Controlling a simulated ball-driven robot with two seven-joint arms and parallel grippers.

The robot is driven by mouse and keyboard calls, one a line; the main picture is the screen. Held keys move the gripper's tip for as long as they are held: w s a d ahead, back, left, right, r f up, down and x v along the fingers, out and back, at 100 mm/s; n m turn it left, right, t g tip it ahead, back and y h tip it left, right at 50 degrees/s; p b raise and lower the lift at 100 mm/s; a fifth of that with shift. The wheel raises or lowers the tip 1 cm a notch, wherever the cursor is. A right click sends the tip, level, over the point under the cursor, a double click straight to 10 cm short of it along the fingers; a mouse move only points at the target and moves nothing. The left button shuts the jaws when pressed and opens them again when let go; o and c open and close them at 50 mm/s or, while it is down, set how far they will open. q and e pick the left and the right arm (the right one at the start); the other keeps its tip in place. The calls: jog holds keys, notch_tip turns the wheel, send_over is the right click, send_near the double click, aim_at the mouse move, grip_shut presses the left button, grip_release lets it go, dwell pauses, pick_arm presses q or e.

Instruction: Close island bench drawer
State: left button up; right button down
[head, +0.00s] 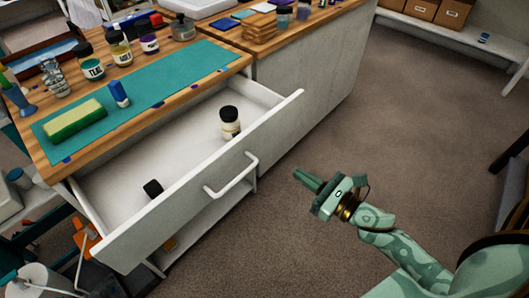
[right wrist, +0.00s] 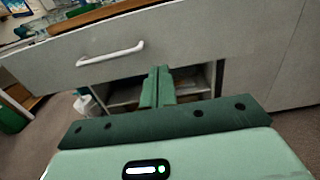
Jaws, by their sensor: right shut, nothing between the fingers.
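The island bench drawer (head: 205,190) stands pulled out from the bench (head: 295,100) in the head view. Its pale front carries a white bar handle (head: 232,178). A dark-lidded jar (head: 230,122) stands inside it, and a small black-capped item (head: 153,188) is near its front left. My right gripper (head: 305,180) is shut and empty, to the right of the handle and apart from it. In the right wrist view the gripper fingers (right wrist: 158,87) point toward the bench, with the handle (right wrist: 110,53) up and to the left. My left gripper is not in view.
A teal mat (head: 150,95) with a green-yellow sponge (head: 75,118) and a blue item lies on the bench top. Several jars stand behind it. An open shelf (head: 205,222) is below the drawer. The carpet (head: 400,120) right of the bench is clear.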

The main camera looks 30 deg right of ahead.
aim_at(257, 145)
jog(key=b+x, duration=0.1)
jog(key=x, duration=1)
jog(key=shift+w+f+b, duration=0.2)
jog(key=shift+w+b, duration=0.05)
jog(key=shift+b, duration=0.05)
jog(key=shift+w+a, duration=0.1)
jog(key=shift+w, duration=0.2)
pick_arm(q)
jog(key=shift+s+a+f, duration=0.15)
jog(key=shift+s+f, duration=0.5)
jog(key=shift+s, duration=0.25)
pick_arm(e)
jog(key=shift+w+a, duration=0.1)
jog(key=shift+w, duration=0.2)
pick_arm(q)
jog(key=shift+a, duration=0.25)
